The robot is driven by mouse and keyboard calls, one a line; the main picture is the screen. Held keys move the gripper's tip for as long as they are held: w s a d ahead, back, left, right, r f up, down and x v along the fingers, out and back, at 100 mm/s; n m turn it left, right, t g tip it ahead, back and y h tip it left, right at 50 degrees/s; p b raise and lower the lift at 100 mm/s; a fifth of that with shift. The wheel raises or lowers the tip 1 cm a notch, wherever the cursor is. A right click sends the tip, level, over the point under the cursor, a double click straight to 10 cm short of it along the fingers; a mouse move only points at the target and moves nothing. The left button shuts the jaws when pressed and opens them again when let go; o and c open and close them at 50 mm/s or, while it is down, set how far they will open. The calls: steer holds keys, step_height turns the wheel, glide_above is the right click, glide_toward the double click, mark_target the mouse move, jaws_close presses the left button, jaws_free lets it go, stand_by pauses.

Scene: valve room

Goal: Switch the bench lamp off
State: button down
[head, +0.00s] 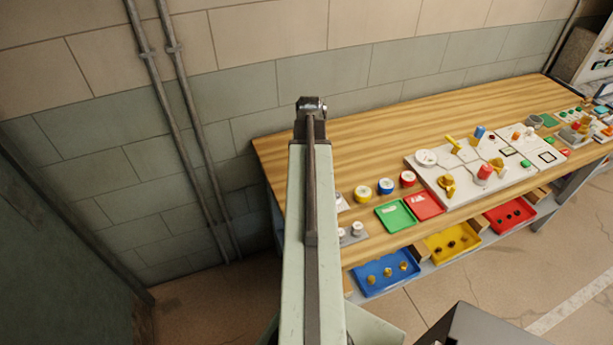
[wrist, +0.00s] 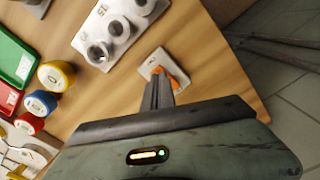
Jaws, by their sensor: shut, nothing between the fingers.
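In the wrist view my gripper (wrist: 158,76) is shut and empty, its dark fingers close together. An orange switch lever (wrist: 179,76) on a small pale plate (wrist: 150,64) lies at the fingertips, partly hidden by them. I cannot tell whether the fingers touch the lever. In the head view my arm reaches over the left end of the wooden bench and hides the lever and the fingertips. I can make out no lamp head in either view, nor whether a lamp is lit.
A pale block with grey cylinders (wrist: 115,28) stands beside the switch plate. Yellow (head: 363,193), blue (head: 385,187) and red (head: 407,179) rolls and green (head: 396,216) and red (head: 425,207) trays are nearby. The back of the bench (head: 350,125) is clear; a wall stands behind.

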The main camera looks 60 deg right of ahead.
steer(key=shift+f+b, duration=0.75)
steer(key=shift+f, duration=0.05)
steer(key=shift+r, duration=0.1)
step_height(320, 180, up, 7)
steer(key=p, duration=0.7)
stand_by(0.5)
